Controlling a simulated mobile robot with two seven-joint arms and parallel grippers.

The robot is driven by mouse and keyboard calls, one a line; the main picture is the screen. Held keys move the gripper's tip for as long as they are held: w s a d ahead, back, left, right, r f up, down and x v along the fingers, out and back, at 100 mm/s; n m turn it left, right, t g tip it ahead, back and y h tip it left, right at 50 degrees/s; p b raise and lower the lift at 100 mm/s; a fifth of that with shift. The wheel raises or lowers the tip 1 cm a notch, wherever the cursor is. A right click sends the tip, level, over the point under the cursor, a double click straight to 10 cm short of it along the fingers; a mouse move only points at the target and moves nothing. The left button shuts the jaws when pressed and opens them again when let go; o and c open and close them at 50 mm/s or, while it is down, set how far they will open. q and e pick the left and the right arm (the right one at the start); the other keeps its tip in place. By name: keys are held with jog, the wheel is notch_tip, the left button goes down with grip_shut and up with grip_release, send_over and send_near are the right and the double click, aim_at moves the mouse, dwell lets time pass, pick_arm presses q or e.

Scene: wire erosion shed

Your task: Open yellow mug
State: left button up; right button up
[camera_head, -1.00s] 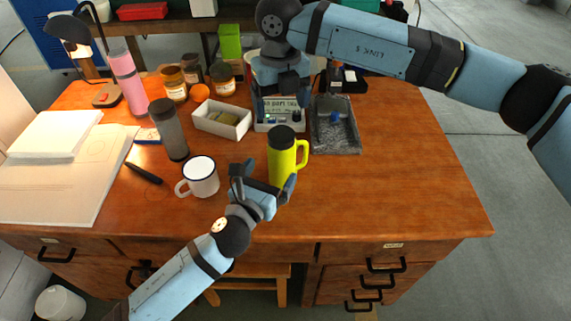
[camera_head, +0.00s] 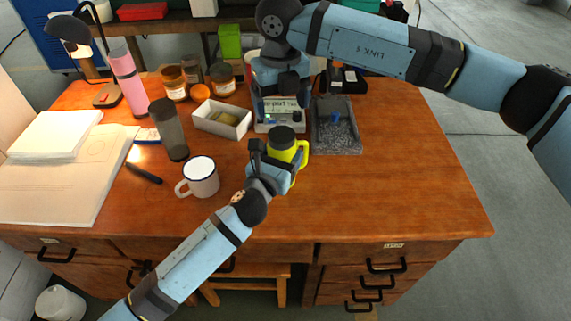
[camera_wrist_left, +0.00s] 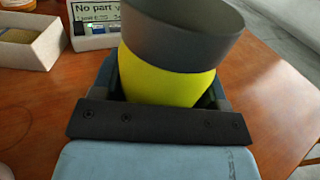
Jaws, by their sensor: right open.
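The yellow mug (camera_head: 294,157) stands upright on the desk with its dark grey lid (camera_head: 283,138) on top and its handle to the right. My left gripper (camera_head: 277,167) is at the mug, with a finger on either side of its body. In the left wrist view the yellow body (camera_wrist_left: 168,83) fills the space between the fingers, below the dark lid (camera_wrist_left: 180,35). Whether the fingers press on it is not clear. My right gripper (camera_head: 281,100) is open and empty, pointing down above and behind the mug.
A white enamel mug (camera_head: 201,178) and a grey tumbler (camera_head: 169,130) stand to the left. A white box (camera_head: 207,126), a small display device (camera_head: 267,127) and a grey tray (camera_head: 335,140) lie behind. The desk's right side (camera_head: 410,180) is clear.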

aim_at(282, 134)
pick_arm(q)
jog(key=c, duration=1)
jog(key=shift+o, duration=0.2)
pick_arm(e)
jog(key=m, duration=1.6)
jog(key=shift+m, duration=0.3)
jog(key=m, duration=0.5)
jog(key=shift+m, duration=0.3)
jog(key=shift+f, duration=4)
